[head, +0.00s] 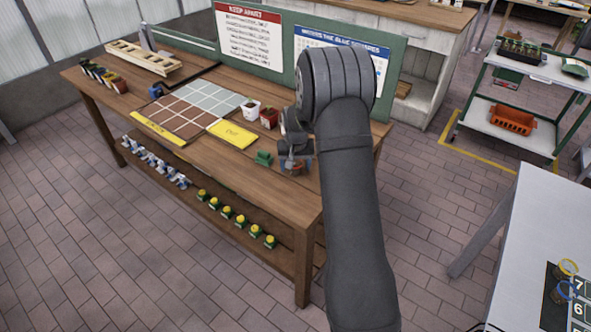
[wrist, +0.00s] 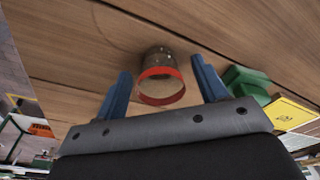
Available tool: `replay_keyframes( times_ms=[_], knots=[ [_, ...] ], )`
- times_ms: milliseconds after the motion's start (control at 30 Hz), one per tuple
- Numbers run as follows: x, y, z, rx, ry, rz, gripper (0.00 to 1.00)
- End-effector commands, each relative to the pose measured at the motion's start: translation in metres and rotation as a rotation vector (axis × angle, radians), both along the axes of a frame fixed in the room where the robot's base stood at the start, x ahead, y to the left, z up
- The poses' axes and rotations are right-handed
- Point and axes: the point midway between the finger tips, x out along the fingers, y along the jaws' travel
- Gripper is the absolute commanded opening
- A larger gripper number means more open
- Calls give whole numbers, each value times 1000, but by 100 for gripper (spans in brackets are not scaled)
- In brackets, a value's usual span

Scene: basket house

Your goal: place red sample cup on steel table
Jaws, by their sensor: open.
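A cup with a red rim band (wrist: 160,88) and a dark speckled body shows in the wrist view, on the wooden bench. My gripper (wrist: 161,68) is open, with one blue finger on each side of the cup. A gap shows between each finger and the cup. In the head view my gripper (head: 295,158) is low over the right end of the bench and mostly hides the cup. The steel table (head: 535,225) is a grey top at the lower right of the head view, apart from the bench.
A green block (head: 264,158) sits just left of my gripper. A white pot (head: 250,108) and a red pot (head: 269,118) stand behind, beside a tiled tray (head: 195,112) and a yellow card (head: 232,135). Rings and a numbered mat (head: 578,300) lie on the steel table.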

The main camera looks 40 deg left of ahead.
Motion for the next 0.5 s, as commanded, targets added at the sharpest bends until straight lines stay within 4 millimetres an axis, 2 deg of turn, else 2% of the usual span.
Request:
replay_keyframes(
  times_ms=[200,433,500],
  knots=[
    [0,0,-1,1,-1,0,65],
    [0,0,-1,0,0,1,20],
    [0,0,-1,1,-1,1,14]
  ],
)
